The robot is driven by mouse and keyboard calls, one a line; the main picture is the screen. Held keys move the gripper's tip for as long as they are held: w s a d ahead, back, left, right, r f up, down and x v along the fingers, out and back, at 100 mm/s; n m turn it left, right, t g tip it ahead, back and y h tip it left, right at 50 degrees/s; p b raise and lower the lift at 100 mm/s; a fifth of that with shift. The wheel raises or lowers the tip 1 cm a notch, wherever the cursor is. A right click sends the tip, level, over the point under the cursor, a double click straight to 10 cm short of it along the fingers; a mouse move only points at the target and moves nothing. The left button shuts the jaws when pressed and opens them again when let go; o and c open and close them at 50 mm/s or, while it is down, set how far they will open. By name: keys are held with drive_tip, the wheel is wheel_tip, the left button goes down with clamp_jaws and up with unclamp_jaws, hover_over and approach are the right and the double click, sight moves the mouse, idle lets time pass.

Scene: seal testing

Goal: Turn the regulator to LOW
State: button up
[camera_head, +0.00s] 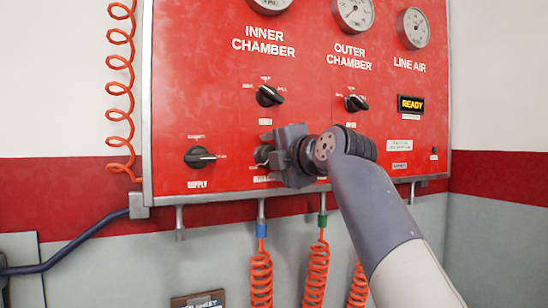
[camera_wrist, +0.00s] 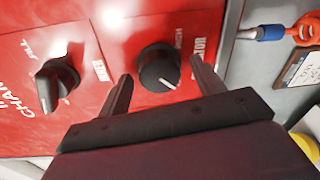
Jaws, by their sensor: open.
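The regulator knob (camera_wrist: 158,68) is round and black with a white pointer line, on the red panel (camera_wrist: 100,22). In the wrist view its line points to the lower right of the picture; "HIGH" and part of "REGULATOR" are printed to its right. My gripper (camera_wrist: 161,70) is open, one finger on each side of the knob, with a visible gap to each finger in this view. In the head view my gripper (camera_head: 269,152) covers most of the regulator knob (camera_head: 261,154) and its label. I cannot see the LOW mark.
The supply knob (camera_head: 199,157) is to the left. The inner chamber knob (camera_head: 268,96) sits just above my gripper, and the outer chamber knob (camera_head: 356,103) is to the upper right. Coiled orange hoses (camera_head: 261,278) hang below the panel. A lit READY display (camera_head: 410,104) is at right.

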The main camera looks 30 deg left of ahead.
drive_tip(key=f+b+v, duration=0.1)
drive_tip(key=b+v, duration=0.3)
drive_tip(key=v, duration=0.6)
drive_tip(key=shift+s+d+r+b, duration=0.25)
drive_tip(key=shift+d+r+b, duration=0.05)
drive_tip(key=shift+d+r, duration=0.1)
drive_tip(key=shift+a, duration=0.1)
